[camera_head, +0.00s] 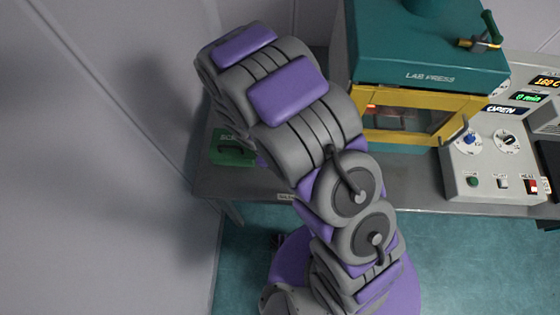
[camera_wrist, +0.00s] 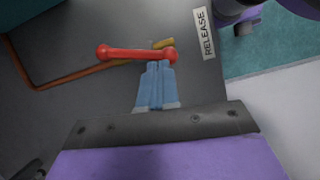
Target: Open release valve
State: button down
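The release valve shows in the wrist view as a red bar handle (camera_wrist: 135,53) with round knobs at both ends. It lies nearly level across the picture. A brass-coloured stub (camera_wrist: 163,44) shows just behind its right part. A white label reading RELEASE (camera_wrist: 204,33) is to the right of it. My gripper (camera_wrist: 159,66) has its two blue fingers together, with only a thin line between them. Their tips are at the lower edge of the handle, near its right knob. I cannot tell whether they touch it. In the head view my arm hides the gripper and the handle.
The teal and yellow lab press (camera_head: 430,75) stands right of my arm on a grey bench (camera_head: 400,190). A control panel (camera_head: 500,160) with knobs and displays is beside it. A green-handled brass valve (camera_head: 483,40) is on the press's upper right. A wall is close on the left.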

jog(key=shift+s+n, duration=0.15)
jog(key=shift+n, duration=0.15)
dwell(0.6)
jog(key=shift+d, duration=0.15)
jog(key=shift+w+d+p, duration=0.4)
jog(key=shift+w+d, duration=0.1)
jog(key=shift+w, duration=0.05)
jog(key=shift+a, duration=0.1)
dwell(0.3)
